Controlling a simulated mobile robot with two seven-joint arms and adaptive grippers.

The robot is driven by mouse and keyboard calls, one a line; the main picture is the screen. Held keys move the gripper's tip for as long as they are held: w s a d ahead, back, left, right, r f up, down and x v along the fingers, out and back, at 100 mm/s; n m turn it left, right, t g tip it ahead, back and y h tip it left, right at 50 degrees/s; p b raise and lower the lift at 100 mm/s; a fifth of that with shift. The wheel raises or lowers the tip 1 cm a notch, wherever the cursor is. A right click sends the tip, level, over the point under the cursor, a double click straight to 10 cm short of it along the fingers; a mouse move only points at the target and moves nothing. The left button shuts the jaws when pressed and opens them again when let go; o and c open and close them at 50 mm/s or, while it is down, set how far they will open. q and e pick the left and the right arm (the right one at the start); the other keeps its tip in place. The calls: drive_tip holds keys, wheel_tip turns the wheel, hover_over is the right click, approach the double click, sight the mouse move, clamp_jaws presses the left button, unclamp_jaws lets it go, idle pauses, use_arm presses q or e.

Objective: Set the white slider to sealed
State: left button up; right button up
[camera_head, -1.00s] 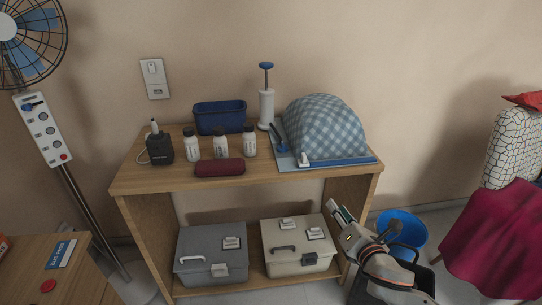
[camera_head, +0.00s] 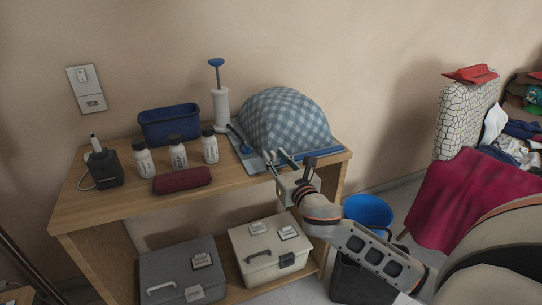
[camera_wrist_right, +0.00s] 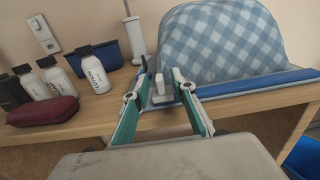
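The white slider (camera_head: 268,156) sits at the front left of the blue edge strip (camera_head: 325,153) of a bag under a blue checked bulging bundle (camera_head: 285,118). In the right wrist view the slider (camera_wrist_right: 161,91) shows between my right gripper's two green-sided fingers (camera_wrist_right: 160,82). The fingers are apart, with gaps visible beside the slider, so the gripper is open. In the head view my right gripper (camera_head: 281,160) reaches over the table's front edge at the slider and partly hides it. My left gripper is not in view.
On the wooden table (camera_head: 130,205) are a blue bin (camera_head: 169,124), several white bottles (camera_head: 177,152), a maroon case (camera_head: 182,180), a black device (camera_head: 103,168) and a white pump (camera_head: 220,108). Two boxes stand on the lower shelf. A blue bucket (camera_head: 368,211) is at right.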

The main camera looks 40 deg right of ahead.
drive_tip(key=shift+x, duration=0.8)
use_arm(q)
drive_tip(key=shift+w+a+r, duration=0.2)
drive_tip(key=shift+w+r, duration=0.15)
use_arm(e)
drive_tip(key=shift+w, duration=0.15)
